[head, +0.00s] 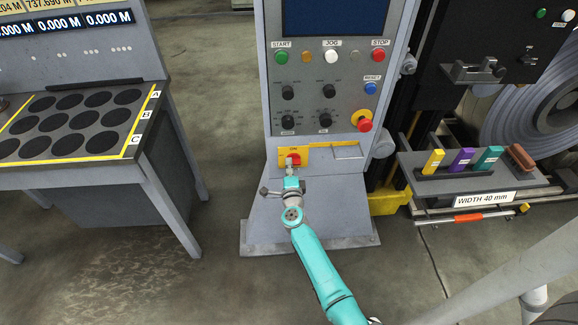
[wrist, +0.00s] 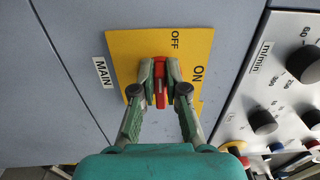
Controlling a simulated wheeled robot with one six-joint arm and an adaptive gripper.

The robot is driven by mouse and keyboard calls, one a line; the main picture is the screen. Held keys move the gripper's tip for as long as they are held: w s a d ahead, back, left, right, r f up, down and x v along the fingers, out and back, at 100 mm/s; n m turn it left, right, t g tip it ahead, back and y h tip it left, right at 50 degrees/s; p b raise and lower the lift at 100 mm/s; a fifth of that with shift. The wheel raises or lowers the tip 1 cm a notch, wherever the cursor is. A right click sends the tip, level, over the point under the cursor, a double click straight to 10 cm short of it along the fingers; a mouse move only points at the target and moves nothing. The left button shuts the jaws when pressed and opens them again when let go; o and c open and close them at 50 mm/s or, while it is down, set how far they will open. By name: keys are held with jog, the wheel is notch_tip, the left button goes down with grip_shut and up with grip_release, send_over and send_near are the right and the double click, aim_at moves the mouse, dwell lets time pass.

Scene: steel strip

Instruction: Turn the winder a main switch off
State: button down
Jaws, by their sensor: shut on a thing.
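The main switch is a red handle (wrist: 160,92) on a yellow plate (wrist: 124,50), on the lower front of the grey control cabinet. The wrist view shows a MAIN label (wrist: 103,73) beside the plate, with OFF near its top and ON at its right. The handle stands upright in that view, its top end towards the OFF side. My gripper (wrist: 160,74) is shut on the handle, a finger on each side. In the head view my gripper (head: 293,166) covers part of the plate (head: 283,154), so the handle's exact angle is hard to tell there.
Cabinet buttons and knobs, with a red emergency stop (head: 364,122), sit above the plate. A table (head: 84,108) with round dark spots stands left. A shelf (head: 478,182) of coloured blocks and a steel coil (head: 540,110) are right. The floor between table and cabinet is clear.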

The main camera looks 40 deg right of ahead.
jog(key=c, duration=1.2)
grip_release()
jog(key=shift+s+a, duration=0.1)
jog(key=v, duration=1.1)
jog(key=shift+s+a, duration=0.25)
jog(key=shift+s, duration=0.05)
jog(key=shift+f, duration=0.1)
jog(key=s+a+r+n+t+y, duration=0.15)
jog(key=s+a+n, duration=0.25)
jog(key=s, duration=0.4)
jog(key=s+a+r+n+y, duration=0.1)
jog(key=s+a+n+y, duration=0.1)
jog(key=s+a+n, duration=0.45)
jog(key=s+a+r+n+t+y, duration=0.1)
jog(key=s+n+y, duration=0.15)
jog(key=s, duration=0.75)
jog(key=s+a+r+n+g+y, duration=0.1)
jog(key=s+a+r+n+y, duration=0.1)
jog(key=s+r+n, duration=0.3)
jog(key=s+a+r+n+g+y, duration=0.1)
jog(key=s+a+r+n, duration=0.3)
jog(key=s, duration=0.7)
jog(key=r+n+y, duration=0.1)
jog(key=n, duration=0.1)
jog(key=shift+s+a+r+n+g, duration=0.25)
jog(key=shift+a+r+n+g, duration=0.05)
jog(key=shift+a+r+g, duration=0.1)
